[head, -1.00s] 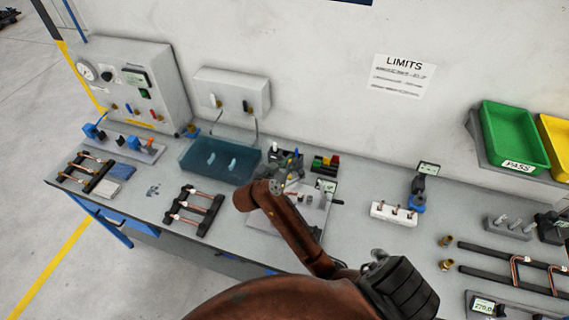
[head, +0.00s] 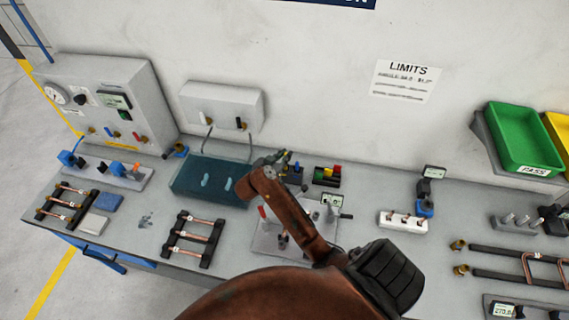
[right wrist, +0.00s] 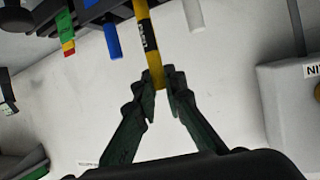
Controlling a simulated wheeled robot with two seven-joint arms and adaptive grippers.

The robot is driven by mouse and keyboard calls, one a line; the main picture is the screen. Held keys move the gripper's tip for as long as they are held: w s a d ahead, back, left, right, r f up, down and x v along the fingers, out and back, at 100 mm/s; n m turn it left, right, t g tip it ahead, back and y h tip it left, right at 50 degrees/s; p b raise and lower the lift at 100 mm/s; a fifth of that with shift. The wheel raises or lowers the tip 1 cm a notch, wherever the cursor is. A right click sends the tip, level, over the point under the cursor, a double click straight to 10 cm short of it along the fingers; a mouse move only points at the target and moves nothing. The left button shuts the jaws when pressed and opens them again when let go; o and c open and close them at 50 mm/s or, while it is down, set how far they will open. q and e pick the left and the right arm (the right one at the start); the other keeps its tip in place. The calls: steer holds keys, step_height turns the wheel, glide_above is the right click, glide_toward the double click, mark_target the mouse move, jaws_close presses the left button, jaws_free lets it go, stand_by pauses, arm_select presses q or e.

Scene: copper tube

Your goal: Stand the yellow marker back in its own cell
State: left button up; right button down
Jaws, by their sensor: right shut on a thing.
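My right gripper (head: 279,158) is near the back of the bench, above the dark marker holder (head: 294,176). In the right wrist view its fingers (right wrist: 160,85) are shut on one end of the yellow marker (right wrist: 149,38), which has a black band. The marker's other end runs out of the top of that view. A small yellow part of the marker (head: 287,156) shows at the fingertips in the head view. A blue marker (right wrist: 113,40) is beside it at the holder. I cannot tell whether the yellow marker touches a cell. My left gripper is not in view.
A block with red, yellow and green pieces (head: 327,176) stands just right of the holder. A teal tray (head: 209,185) is to its left. A grey plate with small parts (head: 268,238) lies in front, partly under my arm. The wall is close behind.

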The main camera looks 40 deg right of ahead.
mark_target(285, 169)
steer(key=shift+w+f, duration=0.3)
steer(key=shift+f, duration=0.5)
step_height(285, 169, down, 3)
steer(key=shift+f, duration=0.1)
steer(key=shift+s, duration=0.15)
steer(key=c, duration=2.3)
jaws_free()
steer(key=shift+o, duration=1.4)
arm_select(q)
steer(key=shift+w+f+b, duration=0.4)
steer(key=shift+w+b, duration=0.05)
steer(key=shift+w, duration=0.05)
arm_select(e)
steer(key=v, duration=1.2)
